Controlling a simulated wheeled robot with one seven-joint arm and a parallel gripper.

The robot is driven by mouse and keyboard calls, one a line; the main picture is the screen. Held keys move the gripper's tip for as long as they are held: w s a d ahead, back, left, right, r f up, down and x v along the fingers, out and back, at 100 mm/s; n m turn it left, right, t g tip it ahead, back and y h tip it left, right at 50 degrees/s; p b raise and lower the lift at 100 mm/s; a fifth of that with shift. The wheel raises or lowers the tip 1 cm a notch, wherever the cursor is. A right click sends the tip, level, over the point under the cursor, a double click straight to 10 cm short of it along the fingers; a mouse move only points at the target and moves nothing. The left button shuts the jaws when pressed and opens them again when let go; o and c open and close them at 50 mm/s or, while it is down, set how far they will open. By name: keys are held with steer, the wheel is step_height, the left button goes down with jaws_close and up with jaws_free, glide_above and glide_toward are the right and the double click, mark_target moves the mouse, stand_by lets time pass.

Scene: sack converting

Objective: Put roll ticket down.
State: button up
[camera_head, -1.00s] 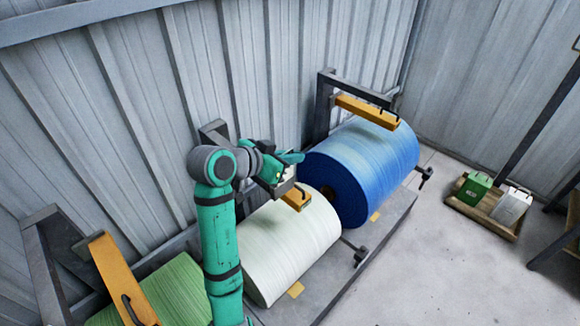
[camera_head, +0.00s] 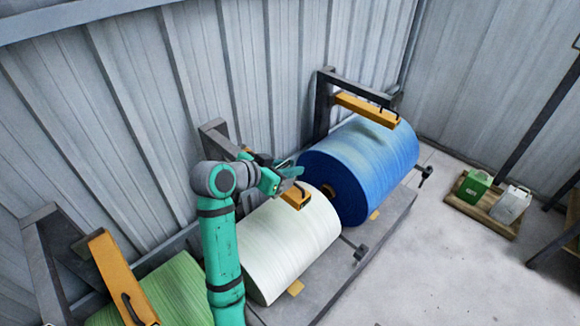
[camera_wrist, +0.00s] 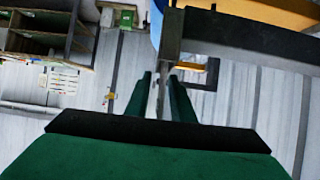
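My gripper (camera_head: 290,178) is over the far end of the white roll (camera_head: 285,250), close to the orange arm (camera_head: 296,198) there. In the wrist view my green fingers (camera_wrist: 161,100) stand close together with a thin pale strip between them. This strip looks like the roll ticket (camera_wrist: 158,95) seen edge-on, and most of it is hidden. In the head view I cannot make out the ticket. The ticket looks apart from any surface, but this is hard to judge.
The blue roll (camera_head: 375,160) lies to the right and the green roll (camera_head: 178,295) to the left. Frames with orange arms (camera_head: 368,110) stand over the rolls. A pallet (camera_head: 482,212) holds a green (camera_head: 474,188) and a white container (camera_head: 511,205). The floor (camera_head: 430,270) at right is clear.

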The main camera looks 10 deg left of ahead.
steer(key=shift+s+a+r, duration=0.1)
steer(key=shift+r, duration=0.4)
steer(key=v, duration=1.1)
steer(key=shift+s+a, duration=0.2)
steer(key=shift+s, duration=0.05)
